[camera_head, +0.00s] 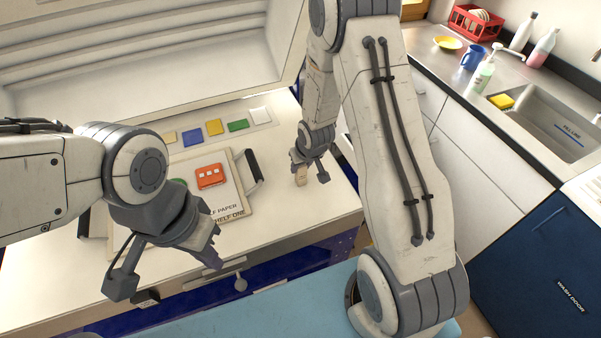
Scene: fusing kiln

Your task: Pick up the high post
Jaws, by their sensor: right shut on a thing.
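A small beige post (301,176) shows at my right gripper (309,172), over the right part of the white kiln surface. My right gripper is shut on this post, and its fingers hide part of it. I cannot tell whether the post's lower end touches the surface. My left gripper (166,275) is open and empty, in front of the kiln's front edge at the lower left. It is well apart from the post.
A shelf board (240,195) with dark handles bears an orange piece (210,176) and a green one. Several coloured tiles lie on a strip (262,116) behind it. The raised kiln lid (150,60) stands at the back. A sink counter (500,110) is at right.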

